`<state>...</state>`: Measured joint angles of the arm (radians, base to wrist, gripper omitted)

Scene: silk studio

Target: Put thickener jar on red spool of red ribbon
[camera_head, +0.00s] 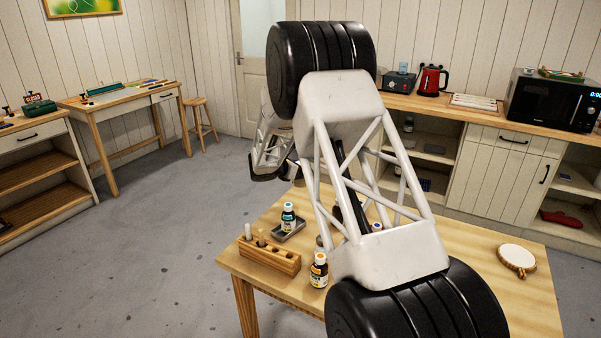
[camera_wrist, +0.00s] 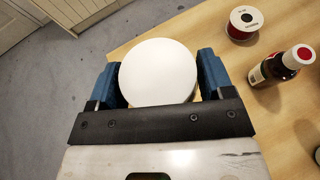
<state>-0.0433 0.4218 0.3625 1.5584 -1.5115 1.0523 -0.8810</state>
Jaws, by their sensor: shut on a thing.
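In the wrist view my gripper (camera_wrist: 159,74) is shut on a jar with a round white lid, which I take as the thickener jar (camera_wrist: 157,68). Its blue fingers press the jar from the left and right. The lid faces the camera, and the jar's side and label are mostly hidden. The red spool (camera_wrist: 243,22) stands on the wooden table to the upper right of the jar, apart from it. It has a white top flange with a dark centre and red ribbon around it. In the head view my arm hides the spool and I cannot make out the jar.
A dark bottle with a red cap (camera_wrist: 283,66) stands on the table below the spool in the wrist view. In the head view a wooden rack (camera_head: 268,257), a bottle (camera_head: 318,270) and a bottle on a grey tray (camera_head: 289,231) stand at the table's left. A round pale item (camera_head: 516,259) lies at right.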

